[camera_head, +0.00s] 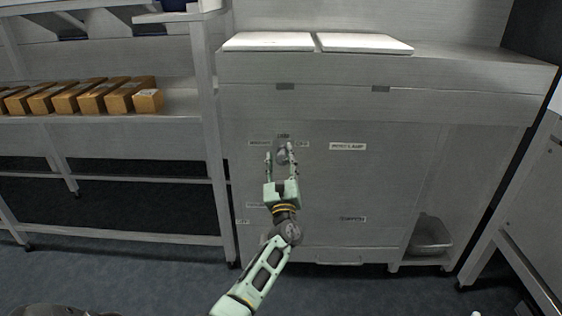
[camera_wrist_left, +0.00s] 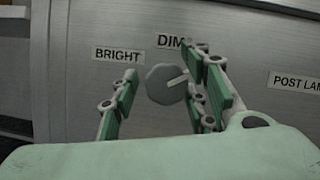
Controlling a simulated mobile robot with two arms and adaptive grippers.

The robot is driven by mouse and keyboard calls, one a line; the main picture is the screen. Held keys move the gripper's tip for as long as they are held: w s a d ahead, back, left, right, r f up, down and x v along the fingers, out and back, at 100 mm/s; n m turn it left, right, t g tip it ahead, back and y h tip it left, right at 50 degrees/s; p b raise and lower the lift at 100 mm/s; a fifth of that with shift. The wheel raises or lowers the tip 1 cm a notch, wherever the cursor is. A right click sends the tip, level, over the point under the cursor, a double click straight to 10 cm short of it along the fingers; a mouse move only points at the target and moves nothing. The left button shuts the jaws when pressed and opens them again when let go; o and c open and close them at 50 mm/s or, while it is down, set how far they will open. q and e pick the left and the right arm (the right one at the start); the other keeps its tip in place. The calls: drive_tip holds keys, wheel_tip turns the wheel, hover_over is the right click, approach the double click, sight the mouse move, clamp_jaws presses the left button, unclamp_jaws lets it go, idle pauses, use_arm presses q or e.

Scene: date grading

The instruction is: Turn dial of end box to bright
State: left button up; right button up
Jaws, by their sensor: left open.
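The dial (camera_wrist_left: 166,84) is a grey faceted knob with a pale pointer mark, on the front of the grey metal end box (camera_head: 340,185). In the left wrist view the mark points up and to the right, away from the BRIGHT label (camera_wrist_left: 118,54). A DIM label (camera_wrist_left: 172,41) sits above the dial, partly covered by a finger. My left gripper (camera_head: 281,153) is open in front of the dial, with a finger on either side of it; contact cannot be told. In the head view the dial (camera_head: 282,155) shows between the fingers. My right gripper is not in view.
A POST LAMP label (camera_head: 347,146) is right of the dial. Two white panels (camera_head: 268,41) lie on top of the box. A shelf rack (camera_head: 130,124) with several cardboard boxes (camera_head: 90,99) stands at left. A grey bin (camera_head: 430,236) sits low at right.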

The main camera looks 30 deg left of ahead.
use_arm(q)
drive_tip(key=shift+c, duration=0.3)
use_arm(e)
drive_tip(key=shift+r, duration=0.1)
use_arm(q)
drive_tip(key=c, duration=1)
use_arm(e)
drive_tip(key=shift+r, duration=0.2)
